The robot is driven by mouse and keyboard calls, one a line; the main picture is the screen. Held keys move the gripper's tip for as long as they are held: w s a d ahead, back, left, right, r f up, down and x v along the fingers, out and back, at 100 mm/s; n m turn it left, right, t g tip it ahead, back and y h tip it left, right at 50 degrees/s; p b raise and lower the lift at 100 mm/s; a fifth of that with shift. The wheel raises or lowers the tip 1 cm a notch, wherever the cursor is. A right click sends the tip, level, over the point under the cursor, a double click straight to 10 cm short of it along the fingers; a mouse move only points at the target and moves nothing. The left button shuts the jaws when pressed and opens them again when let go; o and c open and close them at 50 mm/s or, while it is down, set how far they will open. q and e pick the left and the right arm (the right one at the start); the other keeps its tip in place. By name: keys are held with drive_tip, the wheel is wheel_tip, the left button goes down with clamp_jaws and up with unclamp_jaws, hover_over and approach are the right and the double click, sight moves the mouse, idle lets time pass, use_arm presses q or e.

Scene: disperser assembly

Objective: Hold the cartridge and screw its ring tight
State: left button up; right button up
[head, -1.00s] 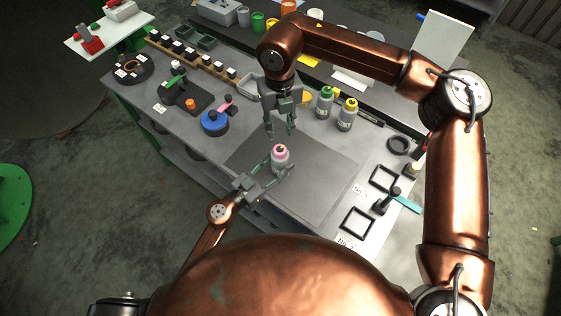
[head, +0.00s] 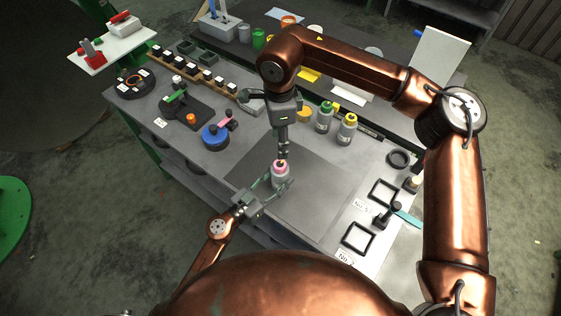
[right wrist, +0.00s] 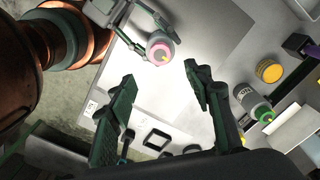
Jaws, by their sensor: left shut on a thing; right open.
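The cartridge (head: 280,178) is a pale bottle with a pink ring (head: 281,164) and a small yellow tip on top. It stands upright over the grey mat. My left gripper (head: 277,188) is shut around its body from the lower left. The cartridge also shows in the right wrist view (right wrist: 159,53), with the left gripper's fingers beside it. My right gripper (head: 283,153) points down just above the ring in the head view. In the right wrist view its two fingers (right wrist: 157,90) are apart with nothing between them; the cartridge lies beyond them, toward the top.
Bottles with a green cap (head: 325,117) and a yellow cap (head: 347,129) stand right of the right gripper. Black square frames (head: 358,237) lie at the right. The grey mat (head: 318,190) is otherwise clear.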

sight(280, 164)
wheel_tip(280, 164, down, 11)
drive_tip(key=n, duration=0.8)
drive_tip(key=shift+f+n, duration=0.2)
drive_tip(key=shift+n, duration=0.1)
drive_tip(key=shift+c, duration=0.4)
drive_tip(key=c, duration=1.1)
drive_tip(key=shift+o, duration=0.2)
